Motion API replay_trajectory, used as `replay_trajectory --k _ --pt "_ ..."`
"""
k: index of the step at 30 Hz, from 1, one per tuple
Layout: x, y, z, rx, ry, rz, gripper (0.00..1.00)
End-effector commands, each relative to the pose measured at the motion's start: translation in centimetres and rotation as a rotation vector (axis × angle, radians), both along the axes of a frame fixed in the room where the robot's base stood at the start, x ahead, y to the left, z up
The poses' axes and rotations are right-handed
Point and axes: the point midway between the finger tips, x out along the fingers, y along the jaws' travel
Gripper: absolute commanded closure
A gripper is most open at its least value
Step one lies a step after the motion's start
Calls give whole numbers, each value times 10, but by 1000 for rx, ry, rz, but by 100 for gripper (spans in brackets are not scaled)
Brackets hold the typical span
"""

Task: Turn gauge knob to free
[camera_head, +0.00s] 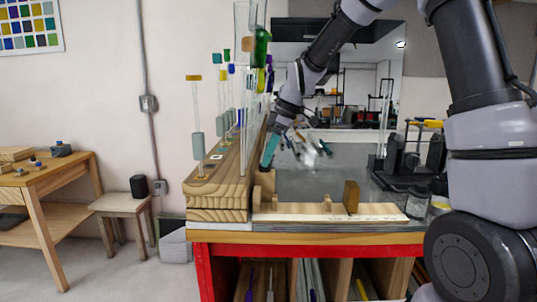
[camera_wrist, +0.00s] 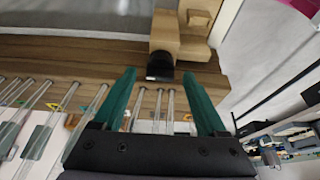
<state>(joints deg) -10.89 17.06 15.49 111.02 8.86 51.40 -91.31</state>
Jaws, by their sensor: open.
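A dark knob (camera_wrist: 160,66) on a pale wooden block (camera_wrist: 178,36) shows at the top middle of the wrist view, most likely the gauge knob. I cannot read its setting. My gripper (camera_wrist: 158,78) has two teal fingers spread apart with nothing between them but the view of the knob area. The knob appears between the fingertips or just beyond; contact cannot be told. In the head view my gripper (camera_head: 268,158) points down beside the wooden rack. A gauge strip (camera_head: 325,212) with a wooden block (camera_head: 352,196) lies along the bench front. The knob is not clear there.
Upright glass tubes with coloured plugs stand in the wooden rack (camera_head: 218,187). A glass jar (camera_head: 418,203) and dark equipment (camera_head: 400,160) stand at the right. The grey bench top between is mostly clear.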

Motion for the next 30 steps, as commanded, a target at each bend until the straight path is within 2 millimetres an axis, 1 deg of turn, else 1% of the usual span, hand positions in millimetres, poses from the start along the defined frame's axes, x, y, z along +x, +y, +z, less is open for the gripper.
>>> replay_trajectory --k 3,4,5,6,8,9,10,20,26,30 --pt "0 0 0 0 0 0 25" --pt "0 0 0 0 0 0 29" --pt "0 0 0 0 0 0 41" --pt "0 0 0 0 0 0 56" --pt "0 0 0 0 0 0 79" --pt "0 0 0 0 0 0 94" --pt "0 0 0 0 0 0 100" --pt "0 0 1 0 -1 -38 100" --pt "-2 0 1 1 -1 -145 100" --pt "-3 1 1 1 -2 -260 100"
